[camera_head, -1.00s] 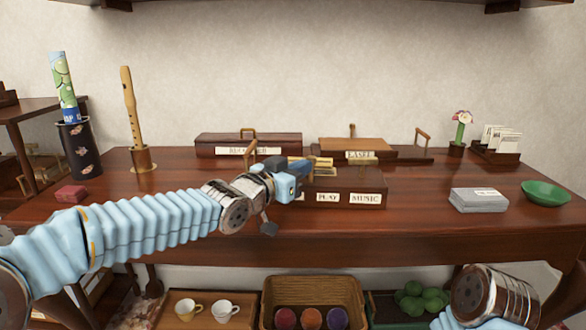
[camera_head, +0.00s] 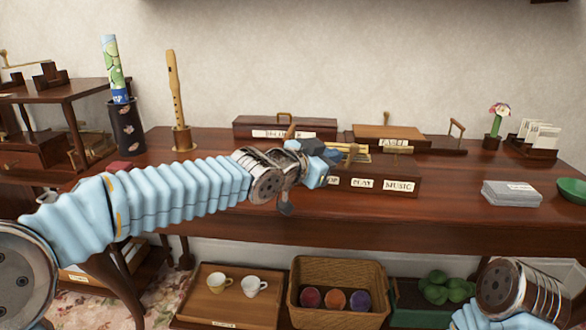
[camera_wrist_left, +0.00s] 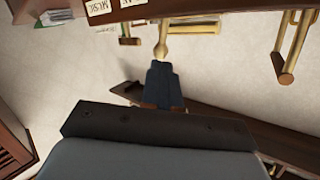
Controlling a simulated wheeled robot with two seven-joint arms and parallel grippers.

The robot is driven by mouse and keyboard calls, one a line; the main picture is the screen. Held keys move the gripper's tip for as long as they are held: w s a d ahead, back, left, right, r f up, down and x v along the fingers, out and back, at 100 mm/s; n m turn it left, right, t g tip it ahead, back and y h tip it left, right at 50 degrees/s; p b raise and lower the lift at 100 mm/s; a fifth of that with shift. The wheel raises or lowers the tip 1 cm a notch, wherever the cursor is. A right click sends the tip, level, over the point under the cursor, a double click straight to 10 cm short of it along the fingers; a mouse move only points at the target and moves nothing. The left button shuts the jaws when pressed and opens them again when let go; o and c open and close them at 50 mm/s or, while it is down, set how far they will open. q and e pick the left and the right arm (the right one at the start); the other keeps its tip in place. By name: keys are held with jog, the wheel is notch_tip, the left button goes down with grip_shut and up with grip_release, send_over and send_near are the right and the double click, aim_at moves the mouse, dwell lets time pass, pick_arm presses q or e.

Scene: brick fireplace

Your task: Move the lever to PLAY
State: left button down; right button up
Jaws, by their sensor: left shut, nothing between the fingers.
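The dark wooden music box (camera_head: 376,185) with PLAY and MUSIC labels stands at the table's front edge in the head view. My left gripper (camera_head: 334,154) is shut and empty at the box's left top, hiding the left part of the box. Brass parts (camera_head: 352,151) show just beyond its fingers. In the left wrist view, the closed dark fingertips (camera_wrist_left: 162,72) end right at a slim brass lever-like rod (camera_wrist_left: 162,45); I cannot tell whether they touch. The PLAY label (camera_wrist_left: 103,29) shows upside down there. My right gripper is out of view.
Behind stand a recorder box (camera_head: 285,127) and an easel box (camera_head: 388,137). A floral cylinder (camera_head: 127,128) and a wooden recorder (camera_head: 175,90) stand at left. The table front between is clear.

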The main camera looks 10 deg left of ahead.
pick_arm(q)
jog(key=p+v, duration=0.3)
jog(key=v, duration=0.5)
jog(key=shift+s+a, duration=0.2)
jog(key=shift+s, duration=0.1)
